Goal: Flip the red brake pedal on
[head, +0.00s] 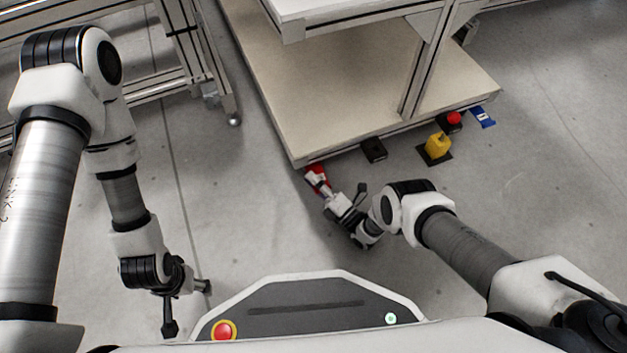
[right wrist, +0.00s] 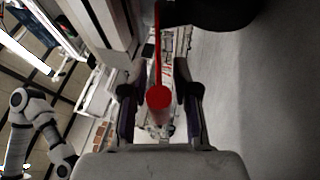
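The red brake pedal (head: 316,177) is low at the front left corner of the bench's bottom shelf. My right gripper (head: 327,192) is right at it and partly hides it. In the right wrist view, a red bar with a round end (right wrist: 158,98) lies between the two fingers of my right gripper (right wrist: 158,112). Gaps show on both sides, so the fingers are open around it, not pressed on it. My left gripper (head: 205,286) hangs low at the left, far from the pedal; its finger opening is too small to make out.
The bench's beige bottom shelf (head: 300,90) is just beyond the pedal. Along its front edge are a black box (head: 373,150), a yellow block (head: 437,146), a red button (head: 454,118) and a blue item (head: 482,117). Grey floor between my arms is clear.

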